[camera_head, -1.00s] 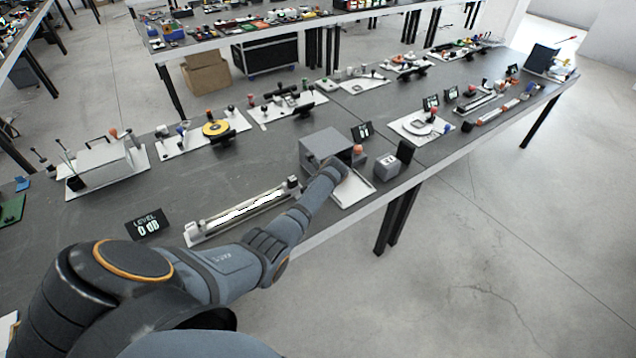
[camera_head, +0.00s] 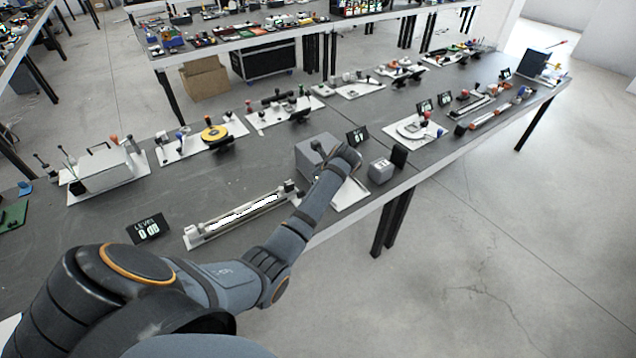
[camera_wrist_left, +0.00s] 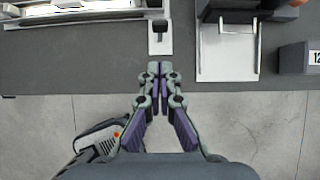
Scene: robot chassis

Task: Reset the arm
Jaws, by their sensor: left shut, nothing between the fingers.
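My left arm reaches in from the lower left in the head view, over the front of the long grey table (camera_head: 90,215). Its wrist end is in front of a grey box (camera_head: 312,152), and the fingers cannot be made out there. In the left wrist view my left gripper (camera_wrist_left: 160,68) is shut and empty, with its fingertips over the table's front strip. Ahead of the tips is a small white plate with a dark knob (camera_wrist_left: 160,37). A white tray (camera_wrist_left: 228,65) lies to the right of the tips, apart from them. My right gripper is not in view.
A long slider rail (camera_head: 240,215) lies left of my wrist, with a LEVEL display (camera_head: 148,228) beside it. A small grey block (camera_head: 381,170) stands right of my wrist. Several devices line the table's back. Open floor lies in front.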

